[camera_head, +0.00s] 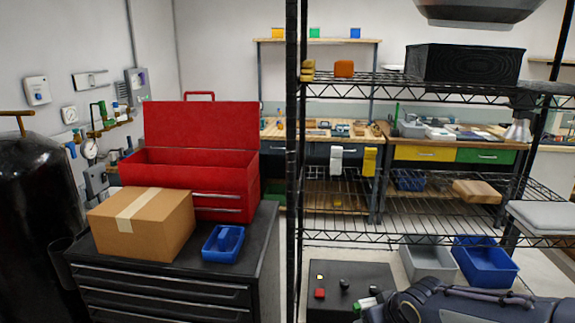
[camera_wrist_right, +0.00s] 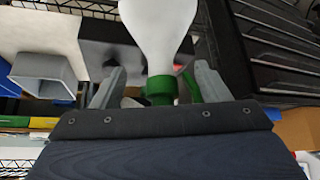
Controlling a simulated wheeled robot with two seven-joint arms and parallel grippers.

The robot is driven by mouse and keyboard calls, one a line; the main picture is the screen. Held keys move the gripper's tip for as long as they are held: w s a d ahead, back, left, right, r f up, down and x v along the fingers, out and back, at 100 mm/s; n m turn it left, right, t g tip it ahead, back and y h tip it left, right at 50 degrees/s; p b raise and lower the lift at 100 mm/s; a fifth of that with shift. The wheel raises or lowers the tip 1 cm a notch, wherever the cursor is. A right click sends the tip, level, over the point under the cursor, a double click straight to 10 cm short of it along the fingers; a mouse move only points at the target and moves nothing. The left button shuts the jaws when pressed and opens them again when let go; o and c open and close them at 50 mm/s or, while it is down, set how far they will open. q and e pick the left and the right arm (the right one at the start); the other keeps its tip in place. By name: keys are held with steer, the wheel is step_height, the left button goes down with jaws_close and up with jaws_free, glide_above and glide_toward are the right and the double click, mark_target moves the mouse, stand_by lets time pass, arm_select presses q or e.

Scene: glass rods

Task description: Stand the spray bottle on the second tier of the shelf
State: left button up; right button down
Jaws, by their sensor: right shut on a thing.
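The spray bottle (camera_wrist_right: 160,30) has a white body and a green collar and trigger. In the right wrist view it sits between the fingers of my right gripper (camera_wrist_right: 159,75), which is shut on it near the collar; its far end is cut off at the top. In the head view a small white and green part of the bottle (camera_head: 367,302) shows at the bottom, beside my right arm. The black wire shelf (camera_head: 440,238) stands ahead, with a wire tier below the one carrying a black crate (camera_head: 465,65). My left gripper is out of view.
A shelf post (camera_head: 291,150) rises at the shelf's left. A cardboard box (camera_head: 480,190) and blue bin (camera_head: 410,180) show at the lower wire tier. Grey (camera_head: 425,262) and blue bins (camera_head: 487,265) are below. A red toolbox (camera_head: 200,170) stands left. The lower tier's front middle looks clear.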

steer(key=f, duration=0.2)
steer(key=s+f+m+h, duration=0.1)
steer(key=f, duration=0.1)
steer(key=f+m, duration=0.1)
steer(key=f, duration=0.1)
steer(key=shift+s+d, duration=0.1)
steer(key=shift+s, duration=0.15)
steer(key=shift+f+m+h, duration=0.3)
steer(key=shift+f+m, duration=0.05)
steer(key=shift+m, duration=0.05)
steer(key=s+f, duration=0.4)
steer(key=f, duration=0.1)
steer(key=shift+s+f, duration=0.15)
steer(key=shift+f, duration=0.05)
steer(key=shift+a, duration=0.3)
